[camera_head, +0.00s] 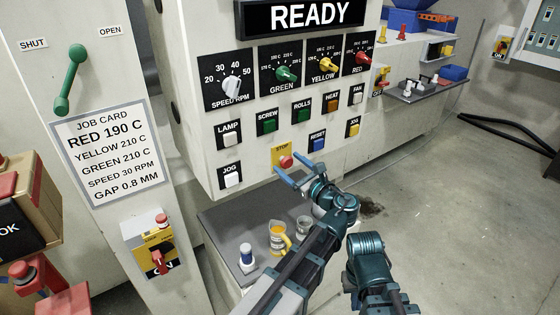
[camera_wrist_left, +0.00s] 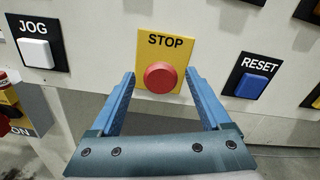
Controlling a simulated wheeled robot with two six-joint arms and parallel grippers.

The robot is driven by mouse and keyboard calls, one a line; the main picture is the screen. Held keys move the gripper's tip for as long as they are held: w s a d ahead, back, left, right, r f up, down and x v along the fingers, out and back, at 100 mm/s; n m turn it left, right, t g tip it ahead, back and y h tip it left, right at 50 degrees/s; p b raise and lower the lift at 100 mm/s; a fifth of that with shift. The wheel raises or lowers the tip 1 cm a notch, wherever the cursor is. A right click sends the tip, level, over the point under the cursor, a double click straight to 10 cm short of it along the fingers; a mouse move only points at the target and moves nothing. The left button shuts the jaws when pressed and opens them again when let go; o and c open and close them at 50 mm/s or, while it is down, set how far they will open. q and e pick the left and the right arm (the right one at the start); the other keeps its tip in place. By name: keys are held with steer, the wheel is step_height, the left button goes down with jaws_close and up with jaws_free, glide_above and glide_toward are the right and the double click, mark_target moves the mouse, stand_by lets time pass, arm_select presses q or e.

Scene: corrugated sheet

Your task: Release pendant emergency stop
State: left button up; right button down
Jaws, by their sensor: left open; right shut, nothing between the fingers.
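The emergency stop is a round red button (camera_head: 286,161) on a yellow plate marked STOP, low on the hanging control panel (camera_head: 200,100). My left gripper (camera_head: 281,163) is open with its blue fingers pointing at the button. In the left wrist view the red button (camera_wrist_left: 160,77) shows between the two fingertips (camera_wrist_left: 159,74), one on each side. I cannot tell whether the fingers touch the button or the plate. Part of my right arm shows at the lower right of the head view, but its fingers do not show.
A white JOG button (camera_head: 231,175) and a blue RESET button (camera_head: 318,140) flank the stop. A yellow switch box (camera_head: 147,245) is at lower left. Open floor lies to the right.

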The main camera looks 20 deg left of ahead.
arm_select(q)
steer(key=shift+c, duration=0.3)
jaws_close()
steer(key=shift+s+d, duration=0.35)
steer(key=shift+d, duration=0.1)
steer(key=shift+s+d, duration=0.15)
steer(key=shift+o, duration=0.3)
jaws_free()
arm_select(e)
steer(key=shift+s+d, duration=0.25)
steer(key=shift+d, duration=0.05)
